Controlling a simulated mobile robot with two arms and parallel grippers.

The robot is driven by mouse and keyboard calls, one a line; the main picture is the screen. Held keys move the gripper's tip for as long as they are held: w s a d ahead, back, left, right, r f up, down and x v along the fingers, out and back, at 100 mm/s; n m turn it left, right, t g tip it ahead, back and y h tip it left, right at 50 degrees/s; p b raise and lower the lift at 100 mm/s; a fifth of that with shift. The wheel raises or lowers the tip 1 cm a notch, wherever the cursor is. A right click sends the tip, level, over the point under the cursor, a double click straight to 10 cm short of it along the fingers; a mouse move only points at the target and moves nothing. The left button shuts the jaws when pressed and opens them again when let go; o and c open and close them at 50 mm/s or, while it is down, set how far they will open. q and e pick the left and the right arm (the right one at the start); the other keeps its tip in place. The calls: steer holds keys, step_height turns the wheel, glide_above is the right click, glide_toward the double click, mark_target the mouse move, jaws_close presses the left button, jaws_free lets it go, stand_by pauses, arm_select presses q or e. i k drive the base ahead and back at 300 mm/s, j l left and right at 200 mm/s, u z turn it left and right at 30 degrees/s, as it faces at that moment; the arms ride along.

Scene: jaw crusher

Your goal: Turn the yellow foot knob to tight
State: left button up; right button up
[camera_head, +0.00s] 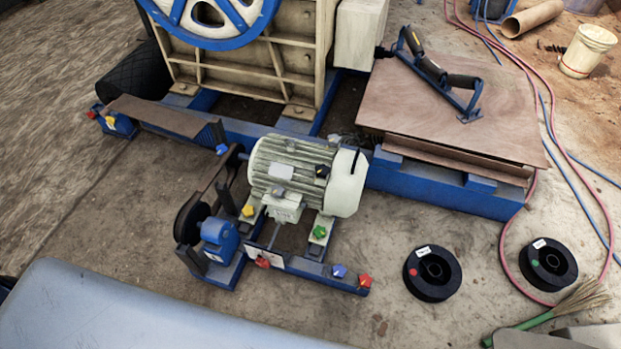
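The yellow foot knob (248,210) sits at the left foot of the pale green ribbed motor (295,174), low beside the belt guard side. It is small, and its exact setting cannot be read. A green knob (320,231) sits at the motor's right foot. Another yellow knob (110,121) is on a blue bracket at the far left, next to a red one. Neither of my grippers shows in the head view.
Red knobs (263,262) and a blue knob (339,271) sit along the blue motor frame's front rail. Two black spools (432,273) lie at right near a red hose (518,262) and a broom (567,305). A wooden board (440,110) with a blue-framed tool lies behind.

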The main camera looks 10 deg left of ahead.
mark_target(248, 211)
steer(key=u, duration=1.05)
steer(key=i+j, duration=0.2)
steer(key=j, duration=0.2)
